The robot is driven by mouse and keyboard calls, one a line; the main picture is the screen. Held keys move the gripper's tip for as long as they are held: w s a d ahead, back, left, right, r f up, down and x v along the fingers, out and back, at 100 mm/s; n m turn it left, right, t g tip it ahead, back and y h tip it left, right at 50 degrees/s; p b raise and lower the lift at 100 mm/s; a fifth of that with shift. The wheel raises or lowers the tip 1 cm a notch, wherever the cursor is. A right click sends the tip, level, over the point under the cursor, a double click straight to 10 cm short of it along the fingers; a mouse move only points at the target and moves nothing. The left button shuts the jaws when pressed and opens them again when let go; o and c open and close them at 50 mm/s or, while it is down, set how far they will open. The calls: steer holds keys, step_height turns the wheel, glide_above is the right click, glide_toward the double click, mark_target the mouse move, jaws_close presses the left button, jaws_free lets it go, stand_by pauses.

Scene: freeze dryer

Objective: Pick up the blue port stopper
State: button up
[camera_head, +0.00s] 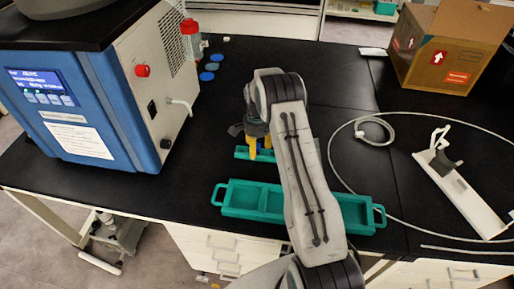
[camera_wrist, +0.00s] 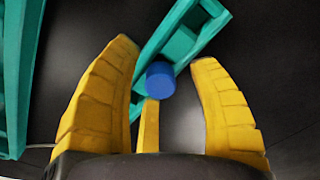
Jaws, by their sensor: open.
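The blue port stopper (camera_wrist: 160,79) shows in the wrist view as a small blue round piece at the near edge of a small teal rack (camera_wrist: 182,45). My gripper (camera_wrist: 165,52) has its yellow fingers spread wide, with the stopper between them and apart from both outer fingers. A thinner yellow finger shows just below the stopper; I cannot tell whether it touches. In the head view my gripper (camera_head: 259,151) points down over the small teal rack (camera_head: 241,153), and the stopper is hidden there.
A teal tray with handles (camera_head: 240,198) lies in front of the rack. The blue freeze dryer (camera_head: 110,125) stands left, with several blue discs (camera_head: 207,76) behind. A cardboard box (camera_head: 445,50), a cable and a white stand (camera_head: 462,190) are right.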

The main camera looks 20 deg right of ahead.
steer(key=shift+o, duration=0.2)
steer(key=c, duration=1.1)
